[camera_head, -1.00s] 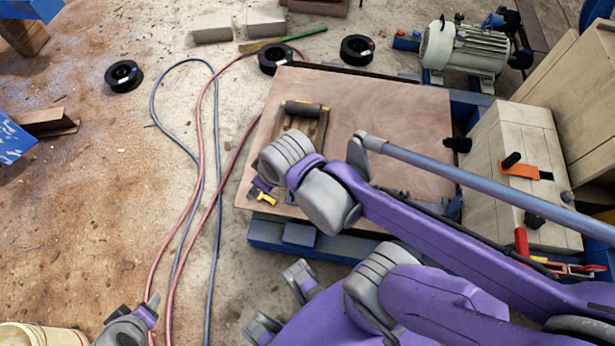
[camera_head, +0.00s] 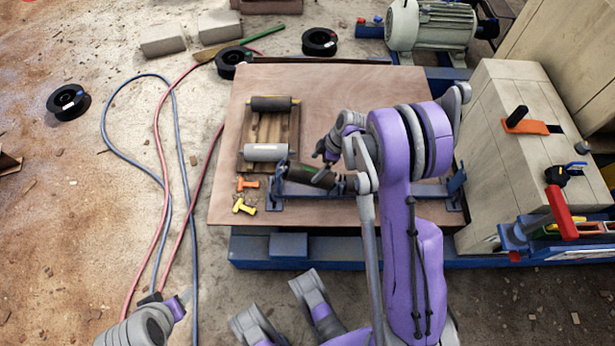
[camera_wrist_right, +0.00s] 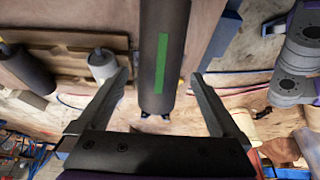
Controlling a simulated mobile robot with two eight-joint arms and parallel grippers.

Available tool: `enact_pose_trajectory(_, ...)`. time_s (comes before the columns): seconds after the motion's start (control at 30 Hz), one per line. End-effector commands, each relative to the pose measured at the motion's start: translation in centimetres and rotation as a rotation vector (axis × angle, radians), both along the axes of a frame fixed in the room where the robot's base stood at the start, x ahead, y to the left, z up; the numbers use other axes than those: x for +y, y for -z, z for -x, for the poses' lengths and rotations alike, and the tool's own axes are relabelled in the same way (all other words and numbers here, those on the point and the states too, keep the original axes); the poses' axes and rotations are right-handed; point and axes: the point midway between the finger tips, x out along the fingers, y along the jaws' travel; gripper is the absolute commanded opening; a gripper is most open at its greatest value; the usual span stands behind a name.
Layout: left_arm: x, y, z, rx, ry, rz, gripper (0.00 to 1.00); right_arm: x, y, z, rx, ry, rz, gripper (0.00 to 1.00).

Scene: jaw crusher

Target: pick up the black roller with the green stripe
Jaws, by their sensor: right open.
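The black roller with the green stripe (camera_head: 306,176) lies across a blue bracket frame (camera_head: 276,189) on the brown board. In the right wrist view, the roller (camera_wrist_right: 168,35) runs lengthwise through the picture with its green stripe facing the camera. My right gripper (camera_head: 325,157) is by the roller in the head view; my arm hides the bracket's right part. In the right wrist view, the jaws of my right gripper (camera_wrist_right: 160,78) are apart, one on each side of the roller, with visible gaps. My left gripper (camera_head: 168,298) is low at the left, far from the board; its jaw state is unclear.
A wooden cradle (camera_head: 246,130) left of the bracket holds a dark roller (camera_head: 275,103) and a light grey roller (camera_head: 266,152). An orange T-handle (camera_head: 248,183) and a yellow one (camera_head: 243,206) lie beside it. A wooden box (camera_head: 500,150) stands at the right.

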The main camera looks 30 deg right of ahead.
Motion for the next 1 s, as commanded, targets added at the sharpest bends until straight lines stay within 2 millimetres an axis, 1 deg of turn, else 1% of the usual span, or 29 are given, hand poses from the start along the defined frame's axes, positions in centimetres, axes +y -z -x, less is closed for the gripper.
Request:
enact_pose_trajectory(0.3, 0.0, 1.5, -0.2, 0.005, 0.0, 0.0, 0.61, 1.6, 4.4, -1.0, 0.0, -0.003, 0.0, 1.0)
enact_pose_trajectory(0.5, 0.0, 2.0, -0.2, 0.006, 0.0, 0.0, 0.61, 2.0, 5.7, -1.2, 0.0, -0.002, 0.0, 1.0)
enact_pose_trajectory(0.57, 0.0, 2.3, -0.3, 0.007, 0.0, 0.0, 0.61, 2.2, 6.4, -1.4, 0.0, -0.003, 0.0, 1.0)
enact_pose_trajectory(0.7, 0.0, 3.2, -0.4, 0.01, 0.0, 0.0, 0.61, 2.9, 8.6, -1.8, -0.001, -0.002, 0.0, 1.0)
enact_pose_trajectory(0.77, 0.0, 3.5, -0.5, 0.01, 0.0, 0.0, 0.61, 3.2, 9.2, -2.0, -0.001, -0.002, 0.0, 1.0)
enact_pose_trajectory(0.83, 0.0, 3.6, -0.5, 0.01, 0.0, 0.0, 0.61, 3.3, 9.6, -2.1, -0.001, -0.002, 0.0, 1.0)
enact_pose_trajectory(1.0, 0.0, 3.5, -0.5, 0.01, 0.0, 0.0, 0.61, 3.3, 9.6, -2.0, -0.001, -0.001, 0.001, 1.0)
